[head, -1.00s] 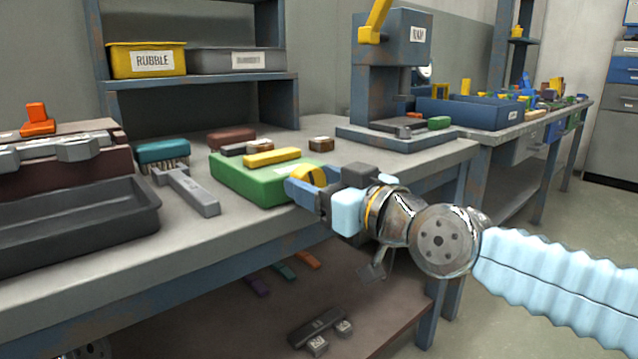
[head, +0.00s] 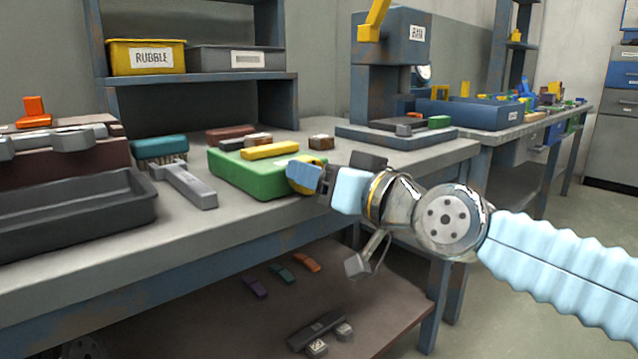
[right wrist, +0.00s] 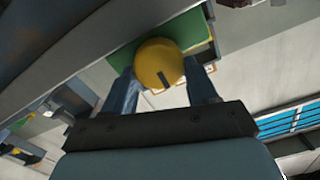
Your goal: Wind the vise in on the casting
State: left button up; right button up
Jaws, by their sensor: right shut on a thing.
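The green vise-like block (head: 250,180) sits at the front edge of the workbench, with a yellow bar (head: 270,151) lying across its top. A round yellow knob (right wrist: 158,64) with a dark slot stands out from its front face; in the head view it is mostly hidden behind my fingers. My right gripper (head: 308,177) is shut on this knob, its blue fingers on either side in the right wrist view (right wrist: 163,85). I cannot tell which piece is the casting, or whether anything is clamped. My left gripper is not in view.
A grey hammer-shaped tool (head: 188,185) and a teal brush (head: 160,149) lie left of the green block. A dark tray (head: 75,215) stands at the far left. A blue press (head: 390,75) stands behind. Small pieces lie on the lower shelf (head: 215,310).

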jog(key=shift+d+m+b, duration=0.1)
jog(key=shift+m+b, duration=0.2)
jog(key=shift+m, duration=1)
jog(key=o, duration=1.1)
jog(key=shift+c, duration=0.2)
jog(key=v, duration=1.3)
jog(key=shift+s+d, duration=0.25)
jog(key=shift+s, duration=0.05)
jog(key=shift+p, duration=0.3)
